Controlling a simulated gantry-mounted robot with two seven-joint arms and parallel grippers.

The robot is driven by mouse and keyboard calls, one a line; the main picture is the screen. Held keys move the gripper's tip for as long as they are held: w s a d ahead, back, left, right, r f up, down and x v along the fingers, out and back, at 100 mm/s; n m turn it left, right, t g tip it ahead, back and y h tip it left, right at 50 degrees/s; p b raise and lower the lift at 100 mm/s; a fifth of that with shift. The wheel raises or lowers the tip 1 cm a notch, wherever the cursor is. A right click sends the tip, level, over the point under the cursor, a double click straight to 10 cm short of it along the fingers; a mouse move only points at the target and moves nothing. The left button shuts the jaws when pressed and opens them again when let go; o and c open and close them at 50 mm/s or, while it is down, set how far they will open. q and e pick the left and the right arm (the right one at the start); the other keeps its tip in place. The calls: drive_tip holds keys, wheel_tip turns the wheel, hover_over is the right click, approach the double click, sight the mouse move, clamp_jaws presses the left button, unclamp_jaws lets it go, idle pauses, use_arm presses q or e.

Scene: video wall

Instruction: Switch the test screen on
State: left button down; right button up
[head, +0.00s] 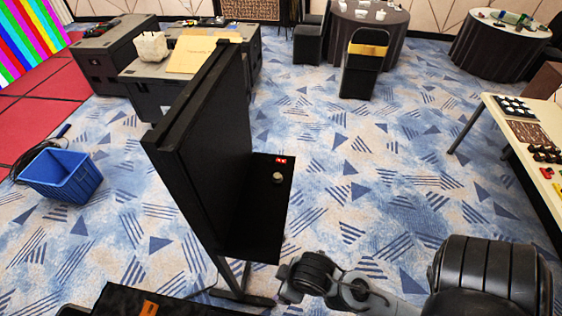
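The test screen (215,150) is a tall black panel on a dark stand, seen at a steep angle in the middle of the head view. Its visible face is dark. A black shelf (262,215) juts out from its right side. On the shelf are a small red switch (281,160) and a round pale knob (277,178). Whether the switch is on or off is too small to tell. Parts of my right arm show at the bottom right, below and right of the shelf, apart from the controls. Neither gripper's fingers can be seen.
A blue crate (62,176) stands on the carpet at left. Black cases (108,62) stand behind the screen. A white table (530,165) with small items is at right. Round tables (372,32) and a chair (366,62) are at the back. Carpet right of the shelf is clear.

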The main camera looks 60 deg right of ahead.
drive_tip(key=shift+a, duration=0.1)
drive_tip(key=c, duration=1.4)
clamp_jaws()
